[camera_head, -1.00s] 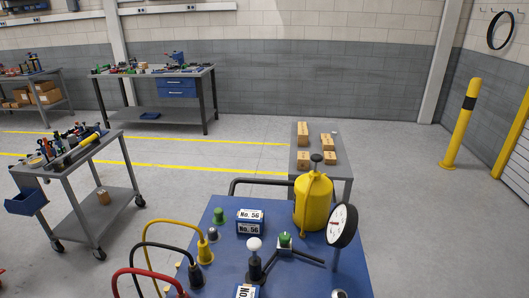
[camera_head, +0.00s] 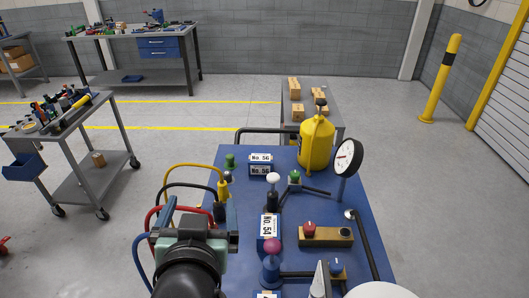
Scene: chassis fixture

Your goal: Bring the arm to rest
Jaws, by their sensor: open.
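My gripper (camera_head: 198,216) shows from behind at the bottom left of the head view, over the left edge of the blue chassis fixture table (camera_head: 240,200). Its two fingers stand apart, and I see nothing held between them. The dark, rounded part of my arm hides the front left of the table. Red, black and yellow cables (camera_head: 193,166) arch just beyond the fingers. Whether the gripper touches any of them cannot be told.
The table carries a yellow canister (camera_head: 316,143), a round gauge (camera_head: 348,157), number blocks (camera_head: 269,226) and several knobs. A tool cart (camera_head: 80,155) stands left, a grey table with boxes (camera_head: 318,93) behind. A yellow post (camera_head: 440,78) stands right. Floor between is clear.

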